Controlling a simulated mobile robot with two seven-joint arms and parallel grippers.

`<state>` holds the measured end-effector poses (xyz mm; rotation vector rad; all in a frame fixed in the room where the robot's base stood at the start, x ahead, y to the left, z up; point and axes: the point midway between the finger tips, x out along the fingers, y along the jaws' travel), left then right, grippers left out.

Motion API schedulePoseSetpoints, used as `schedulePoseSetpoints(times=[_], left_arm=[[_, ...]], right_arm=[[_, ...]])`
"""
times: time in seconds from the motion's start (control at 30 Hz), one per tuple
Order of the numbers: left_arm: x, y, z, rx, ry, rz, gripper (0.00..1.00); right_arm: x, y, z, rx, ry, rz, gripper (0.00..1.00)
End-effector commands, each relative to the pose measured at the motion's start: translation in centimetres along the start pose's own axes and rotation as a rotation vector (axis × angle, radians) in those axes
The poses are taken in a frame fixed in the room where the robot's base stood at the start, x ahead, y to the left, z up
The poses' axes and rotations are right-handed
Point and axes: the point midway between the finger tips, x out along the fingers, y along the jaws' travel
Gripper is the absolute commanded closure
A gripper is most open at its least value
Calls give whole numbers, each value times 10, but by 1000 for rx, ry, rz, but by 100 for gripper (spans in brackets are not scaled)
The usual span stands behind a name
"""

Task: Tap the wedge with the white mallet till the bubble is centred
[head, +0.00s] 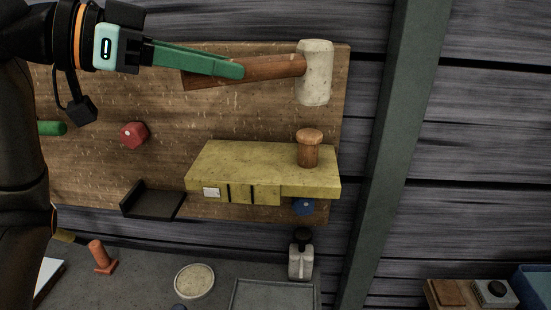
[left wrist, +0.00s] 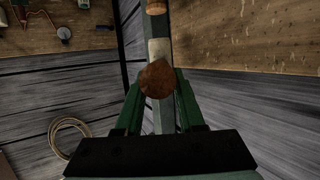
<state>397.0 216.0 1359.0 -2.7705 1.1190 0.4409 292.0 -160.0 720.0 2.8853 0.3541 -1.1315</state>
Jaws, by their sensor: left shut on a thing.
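The white mallet (head: 315,72) has a pale head and a brown wooden handle (head: 277,67). My left gripper (head: 238,69) is shut on the handle, with the head to its right, raised above a yellow shelf-like block (head: 255,165). In the left wrist view the handle end (left wrist: 157,80) is between the fingers, with the pale head (left wrist: 160,50) beyond. A round-topped wooden peg (head: 309,150), possibly the wedge, stands upright on the block's right part, below and apart from the head. Dark lines mark the block's front face; I cannot make out a bubble. My right gripper is out of view.
A wooden board (head: 90,165) backs the block. It carries a red knob (head: 133,134) and a black bracket (head: 150,202). Below are a round dish (head: 194,281), a grey tray (head: 272,294) and a small bottle (head: 301,260). A green post (head: 395,130) stands right.

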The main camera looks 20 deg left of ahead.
Motion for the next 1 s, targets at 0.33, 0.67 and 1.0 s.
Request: schedulePoseSetpoints(times=[0.33,0.67,1.0], left_arm=[[0,0,0,1,5,-1,100],[15,0,48,1,5,-2,100],[3,0,9,1,4,-2,100]], right_arm=[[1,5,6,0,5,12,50],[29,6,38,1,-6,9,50],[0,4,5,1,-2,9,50]])
